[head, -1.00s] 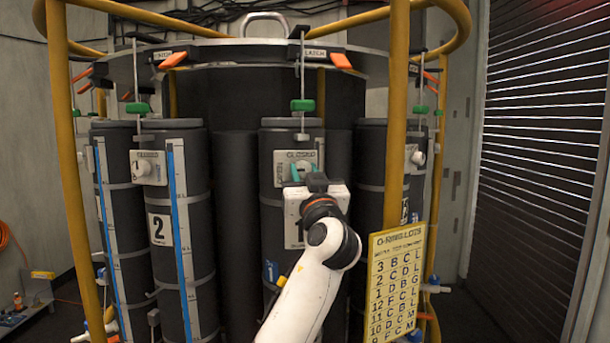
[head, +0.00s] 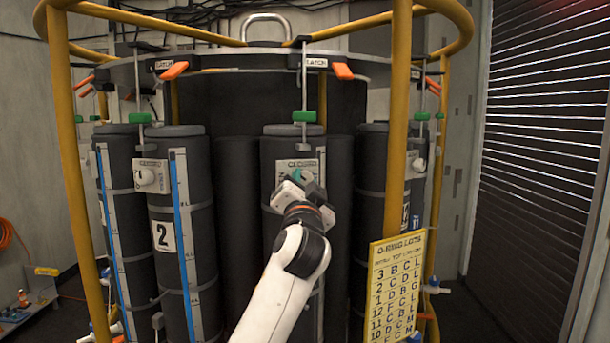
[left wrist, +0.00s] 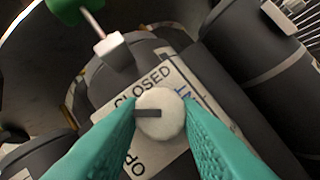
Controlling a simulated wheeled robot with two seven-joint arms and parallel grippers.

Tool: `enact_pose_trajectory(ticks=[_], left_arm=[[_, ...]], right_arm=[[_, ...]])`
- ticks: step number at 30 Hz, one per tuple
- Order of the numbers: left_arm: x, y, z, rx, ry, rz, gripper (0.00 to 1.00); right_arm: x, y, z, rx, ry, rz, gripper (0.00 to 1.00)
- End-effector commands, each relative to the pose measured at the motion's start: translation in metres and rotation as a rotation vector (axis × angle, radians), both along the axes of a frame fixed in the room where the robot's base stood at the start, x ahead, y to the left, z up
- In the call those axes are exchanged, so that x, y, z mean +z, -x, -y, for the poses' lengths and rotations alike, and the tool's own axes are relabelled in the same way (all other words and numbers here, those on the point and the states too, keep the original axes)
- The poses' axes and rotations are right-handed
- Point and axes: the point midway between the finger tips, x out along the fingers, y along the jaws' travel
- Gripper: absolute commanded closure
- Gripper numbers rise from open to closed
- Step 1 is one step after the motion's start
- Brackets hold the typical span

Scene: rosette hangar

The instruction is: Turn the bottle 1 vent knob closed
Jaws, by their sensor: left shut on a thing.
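The bottle 1 vent knob (left wrist: 160,115) is a round pale knob with a dark line mark. It sits on a white label plate (left wrist: 185,80) that reads CLOSED above it and "OP", partly hidden, below. The mark points left in the left wrist view, between the two words. My left gripper (left wrist: 160,120) has its teal fingers on both sides of the knob, shut on it. In the head view the left gripper (head: 303,177) is tilted at the front of the dark middle bottle (head: 292,146) and hides the knob. My right gripper is not in view.
Bottle 2 (head: 183,270) stands to the left with its own knob (head: 147,177). Yellow posts (head: 397,130) and a top rail frame the bottle ring. A yellow lot chart (head: 395,285) hangs at right. Green-handled rods (head: 304,116) and orange latches (head: 342,71) sit above.

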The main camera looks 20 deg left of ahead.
Motion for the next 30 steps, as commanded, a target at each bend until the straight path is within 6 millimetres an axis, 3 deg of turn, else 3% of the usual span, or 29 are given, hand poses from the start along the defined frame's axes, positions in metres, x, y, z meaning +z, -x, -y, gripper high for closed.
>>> enact_pose_trajectory(ticks=[1, 9, 30], left_arm=[[0.004, 0.0, -0.001, 0.001, -0.038, -0.024, 0.93], [0.004, 0.001, -0.002, 0.001, -0.259, -0.154, 0.93], [0.006, 0.002, -0.003, 0.003, -0.726, -0.437, 0.93]], right_arm=[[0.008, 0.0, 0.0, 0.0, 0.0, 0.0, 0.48], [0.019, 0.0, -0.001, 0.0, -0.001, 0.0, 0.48], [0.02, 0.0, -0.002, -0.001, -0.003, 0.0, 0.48]])
